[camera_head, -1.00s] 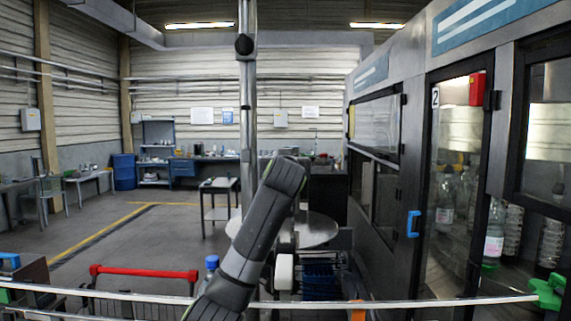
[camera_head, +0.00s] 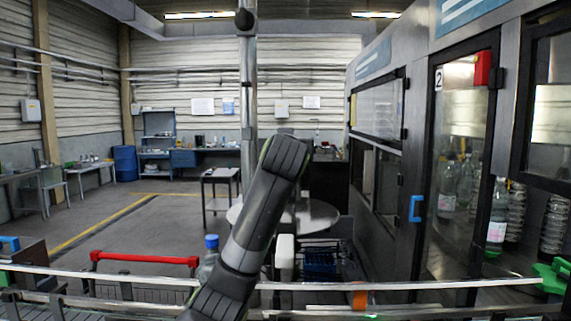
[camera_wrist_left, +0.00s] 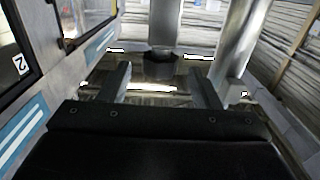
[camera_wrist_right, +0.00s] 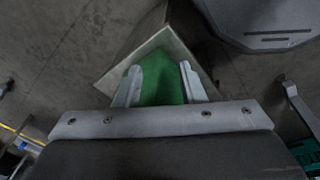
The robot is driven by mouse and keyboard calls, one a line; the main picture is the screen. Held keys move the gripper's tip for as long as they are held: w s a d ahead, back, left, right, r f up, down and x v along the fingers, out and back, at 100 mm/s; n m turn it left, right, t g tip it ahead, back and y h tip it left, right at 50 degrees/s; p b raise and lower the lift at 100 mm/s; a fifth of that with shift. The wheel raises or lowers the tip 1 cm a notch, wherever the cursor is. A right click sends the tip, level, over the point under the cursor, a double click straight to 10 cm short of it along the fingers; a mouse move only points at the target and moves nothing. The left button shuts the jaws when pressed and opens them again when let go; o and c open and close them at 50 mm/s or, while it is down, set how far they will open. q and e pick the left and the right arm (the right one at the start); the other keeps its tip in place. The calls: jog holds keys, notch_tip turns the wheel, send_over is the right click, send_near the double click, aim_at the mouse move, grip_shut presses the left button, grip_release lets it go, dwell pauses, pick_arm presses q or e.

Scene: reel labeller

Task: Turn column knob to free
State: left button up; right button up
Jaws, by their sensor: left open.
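The upright metal column (camera_head: 248,85) stands in the middle of the head view. A round black knob (camera_head: 245,19) sits on it near the top edge of the picture. My arm reaches up in front of the column's lower part. It hides its own gripper in that view. In the left wrist view my left gripper (camera_wrist_left: 162,80) is open, with nothing between its fingers. Beyond the fingertips is a dark piece (camera_wrist_left: 162,62) at the end of a grey post; I cannot tell whether it is the knob. My right gripper (camera_wrist_right: 160,82) has its fingers apart, facing a green surface (camera_wrist_right: 163,88).
A machine with glass doors (camera_head: 455,180) lines the right side, with a blue handle (camera_head: 416,208). A metal rail (camera_head: 400,284) crosses the front. A red cart handle (camera_head: 145,259) and a blue-capped bottle (camera_head: 210,252) are at lower left. The floor at left is open.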

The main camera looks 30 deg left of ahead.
notch_tip(320, 180, down, 5)
jog(key=b, duration=0.4)
jog(key=shift+d+f, duration=0.15)
pick_arm(q)
jog(key=v, duration=1.1)
jog(key=shift+s, duration=0.1)
